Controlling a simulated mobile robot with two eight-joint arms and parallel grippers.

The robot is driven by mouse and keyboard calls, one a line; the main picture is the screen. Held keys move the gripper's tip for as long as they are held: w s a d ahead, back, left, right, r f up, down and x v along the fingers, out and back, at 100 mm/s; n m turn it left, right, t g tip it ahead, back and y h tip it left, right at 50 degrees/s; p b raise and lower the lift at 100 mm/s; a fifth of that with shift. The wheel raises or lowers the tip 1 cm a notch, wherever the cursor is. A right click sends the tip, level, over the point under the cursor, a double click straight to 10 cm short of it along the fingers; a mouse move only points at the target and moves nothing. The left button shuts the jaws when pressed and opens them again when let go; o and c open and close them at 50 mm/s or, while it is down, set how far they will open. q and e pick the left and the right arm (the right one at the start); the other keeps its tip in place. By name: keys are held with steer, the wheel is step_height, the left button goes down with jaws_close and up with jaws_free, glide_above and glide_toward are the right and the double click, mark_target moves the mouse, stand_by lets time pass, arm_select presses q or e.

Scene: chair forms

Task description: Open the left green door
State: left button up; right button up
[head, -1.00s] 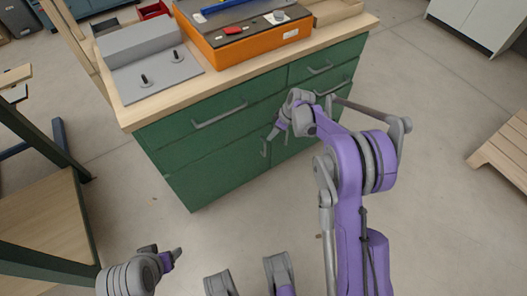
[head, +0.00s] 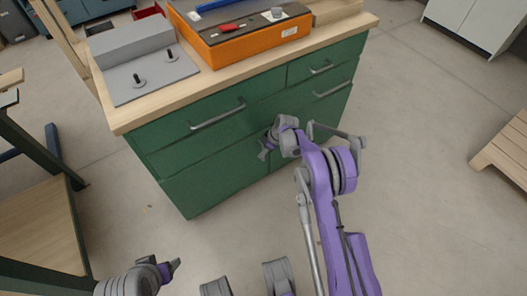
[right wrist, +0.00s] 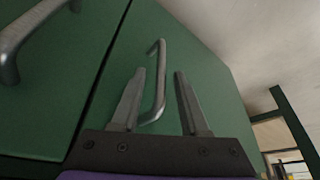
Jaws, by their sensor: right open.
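The left green door (head: 215,178) is the lower left front panel of the green cabinet, and it looks closed. In the head view my right gripper (head: 264,149) is in front of it and hides its handle. In the right wrist view the right gripper (right wrist: 158,88) is open, with the grey bar handle (right wrist: 158,80) of that door between its fingers. The fingers stand apart on either side of the handle. My left gripper (head: 172,268) is low at the left, away from the cabinet; its jaws are too small to judge.
A drawer handle (head: 218,117) is above the door. The wooden worktop (head: 130,117) carries a grey plate (head: 150,78) and an orange box (head: 255,45). A green-legged table (head: 40,205) is at left. The floor in front is clear.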

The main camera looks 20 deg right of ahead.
steer(key=shift+a+f, duration=0.1)
steer(key=shift+f, duration=0.1)
steer(key=shift+c, duration=0.2)
jaws_close()
stand_by(1.2)
